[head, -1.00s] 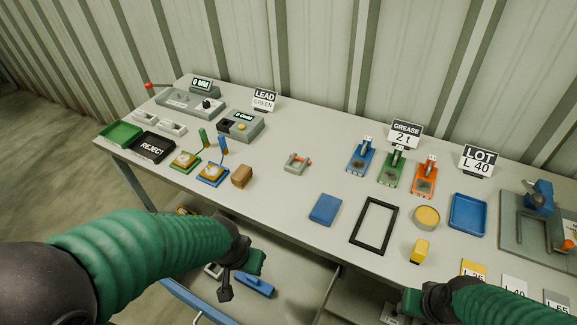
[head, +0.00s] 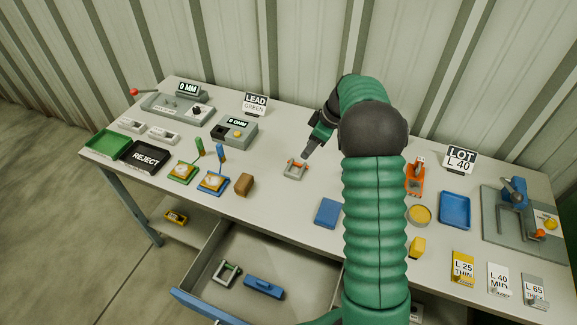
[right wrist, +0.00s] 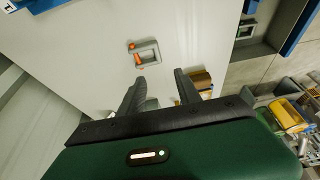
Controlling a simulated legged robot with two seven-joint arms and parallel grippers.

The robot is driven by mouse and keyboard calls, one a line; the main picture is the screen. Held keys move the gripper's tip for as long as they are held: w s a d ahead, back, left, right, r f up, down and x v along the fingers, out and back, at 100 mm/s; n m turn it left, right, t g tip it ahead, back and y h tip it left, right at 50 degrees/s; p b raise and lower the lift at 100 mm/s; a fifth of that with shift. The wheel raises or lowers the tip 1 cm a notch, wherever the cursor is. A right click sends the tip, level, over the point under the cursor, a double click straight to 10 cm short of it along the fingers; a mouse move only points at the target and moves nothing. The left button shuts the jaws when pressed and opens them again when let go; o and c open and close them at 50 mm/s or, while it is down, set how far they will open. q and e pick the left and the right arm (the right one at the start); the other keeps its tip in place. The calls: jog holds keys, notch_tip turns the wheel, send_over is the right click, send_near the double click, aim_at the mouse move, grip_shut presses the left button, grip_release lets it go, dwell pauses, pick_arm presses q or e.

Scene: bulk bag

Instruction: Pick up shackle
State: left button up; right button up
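The shackle (head: 294,171) is a small grey U-shaped piece with orange on its pin, lying on the bench top near the middle. It also shows in the right wrist view (right wrist: 150,58), beyond the fingertips and a little left of the gap between them. My right gripper (head: 308,152) is above and just to the right of the shackle in the head view. In the right wrist view its two dark fingers (right wrist: 160,80) are spread apart with nothing held between them. My left gripper is in neither view now.
A brown block (head: 244,185) and a blue block (head: 328,213) lie either side in front of the shackle. A meter box (head: 234,130) stands behind left. An open drawer (head: 310,275) below the bench holds a grey-green shackle-like piece (head: 227,272). My right arm hides part of the bench.

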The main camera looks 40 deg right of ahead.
notch_tip(320, 180, down, 2)
jog(key=a, duration=0.1)
jog(key=p, duration=0.1)
send_over(294, 173)
jog(key=s+d, duration=0.2)
jog(key=f, duration=0.8)
jog(key=shift+a+f, duration=0.2)
jog(key=shift+f, duration=0.1)
jog(key=shift+w+f, duration=0.15)
jog(key=shift+f, duration=0.15)
jog(key=a+f+p, duration=0.1)
jog(key=w+a+f+p, duration=0.1)
jog(key=shift+f, duration=0.4)
jog(key=shift+w+a+f, duration=0.25)
jog(key=shift+f, duration=0.15)
jog(key=shift+d+f, duration=0.15)
jog(key=shift+d, duration=0.1)
jog(key=shift+c, duration=0.8)
jog(key=shift+d+f, duration=0.1)
jog(key=shift+d, duration=0.3)
jog(key=c, duration=0.5)
jog(key=shift+c, duration=1)
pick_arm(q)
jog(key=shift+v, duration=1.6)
pick_arm(e)
jog(key=shift+a, duration=0.4)
grip_shut()
